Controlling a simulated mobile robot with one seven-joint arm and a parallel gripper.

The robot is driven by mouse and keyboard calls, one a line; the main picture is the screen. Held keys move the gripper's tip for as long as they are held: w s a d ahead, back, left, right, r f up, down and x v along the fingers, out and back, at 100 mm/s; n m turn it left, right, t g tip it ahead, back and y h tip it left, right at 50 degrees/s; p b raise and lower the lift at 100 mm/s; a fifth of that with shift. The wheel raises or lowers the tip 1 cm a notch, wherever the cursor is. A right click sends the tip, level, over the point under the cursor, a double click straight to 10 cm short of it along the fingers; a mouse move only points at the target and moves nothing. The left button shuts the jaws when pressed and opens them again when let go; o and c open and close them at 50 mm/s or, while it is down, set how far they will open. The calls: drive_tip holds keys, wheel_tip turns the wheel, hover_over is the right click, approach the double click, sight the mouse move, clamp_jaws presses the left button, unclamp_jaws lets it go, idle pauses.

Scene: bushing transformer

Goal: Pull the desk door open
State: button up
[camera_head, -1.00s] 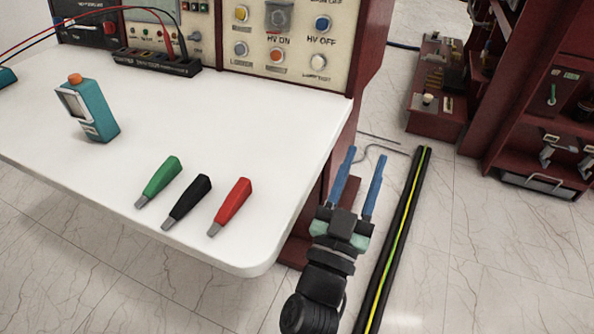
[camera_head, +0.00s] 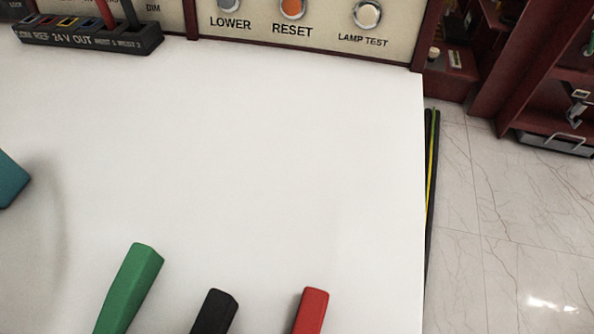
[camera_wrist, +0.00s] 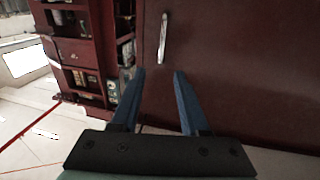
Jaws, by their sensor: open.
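The desk door (camera_wrist: 235,70) is a dark red-brown panel filling the right of the wrist view. A slim silver vertical handle (camera_wrist: 162,38) is fixed near its left edge. My gripper (camera_wrist: 158,75) shows in the wrist view with two blue fingers apart and nothing between them. The door looks shut. In the head view the white desk top (camera_head: 250,160) hides the door, the handle and my gripper.
Green (camera_head: 130,285), black (camera_head: 215,312) and red (camera_head: 311,310) probes lie on the desk top. A control panel (camera_head: 300,22) stands at its back. A shelf cabinet (camera_wrist: 85,45) is left of the door in the wrist view. Tiled floor (camera_head: 510,220) is clear at right.

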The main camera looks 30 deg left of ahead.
drive_tip(key=w+a+f+b, duration=0.1)
drive_tip(key=w+b, duration=0.4)
drive_tip(key=w, duration=0.7)
drive_tip(key=shift+w+a, duration=0.3)
drive_tip(key=shift+c, duration=0.2)
clamp_jaws()
idle(0.8)
